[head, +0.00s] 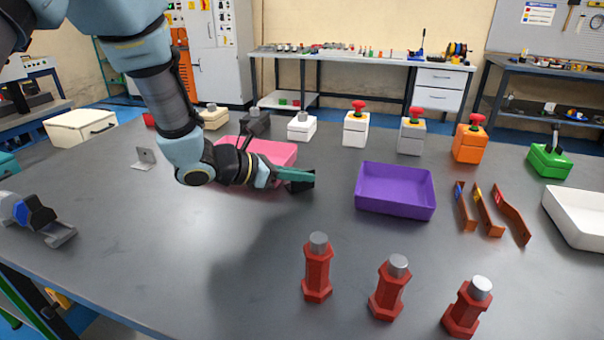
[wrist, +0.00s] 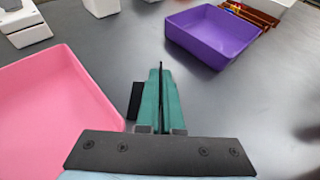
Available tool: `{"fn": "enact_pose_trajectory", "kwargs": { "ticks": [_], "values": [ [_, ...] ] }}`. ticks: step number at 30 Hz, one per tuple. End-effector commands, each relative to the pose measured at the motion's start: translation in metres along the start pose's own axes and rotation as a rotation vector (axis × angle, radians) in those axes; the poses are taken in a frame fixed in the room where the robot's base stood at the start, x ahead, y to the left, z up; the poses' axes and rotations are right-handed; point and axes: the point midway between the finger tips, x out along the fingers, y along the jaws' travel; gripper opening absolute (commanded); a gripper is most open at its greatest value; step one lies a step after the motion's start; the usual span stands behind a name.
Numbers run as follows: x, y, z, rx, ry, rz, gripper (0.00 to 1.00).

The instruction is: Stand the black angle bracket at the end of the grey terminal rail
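My gripper (head: 295,176) has teal fingers and is in the middle of the table, above it, between the pink tray and the purple tray. In the wrist view the fingers (wrist: 161,100) are close together on a thin black edge. A black plate (wrist: 135,100) shows beside the left finger. This looks like the black angle bracket (head: 301,185), which is at the fingertips in the head view, partly hidden by the fingers. The grey terminal rail (head: 62,237) lies at the left table edge, with blue, black and grey blocks on it. It is out of the wrist view.
A pink tray (head: 270,149) is beside my arm and a purple tray (head: 395,191) is to the right. A light grey bracket (head: 145,158) stands at the left. Several red posts (head: 317,270) stand at the front. The table between the rail and my gripper is clear.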

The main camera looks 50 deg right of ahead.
Motion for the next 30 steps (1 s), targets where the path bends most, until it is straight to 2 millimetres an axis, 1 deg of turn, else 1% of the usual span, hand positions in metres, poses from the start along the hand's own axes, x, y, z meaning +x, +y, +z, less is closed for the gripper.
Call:
{"fn": "enact_pose_trajectory", "kwargs": {
  "ticks": [6, 11, 12, 19, 26, 30],
  "values": [
    [0.0001, 0.0002, 0.0004, 0.001, -0.001, 0.0, 0.0],
    [0.0019, 0.0001, -0.0038, 0.0, -0.001, 0.0, 0.0],
    [0.0013, 0.0, -0.0024, 0.0, -0.001, 0.0, 0.08],
    [0.0011, 0.0, -0.0022, 0.0, 0.0, 0.0, 0.33],
    [0.001, 0.0, -0.0019, 0.0, 0.0, 0.0, 0.33],
    [-0.0021, 0.0004, 0.0028, 0.0, 0.0, 0.001, 0.33]
  ]
}}
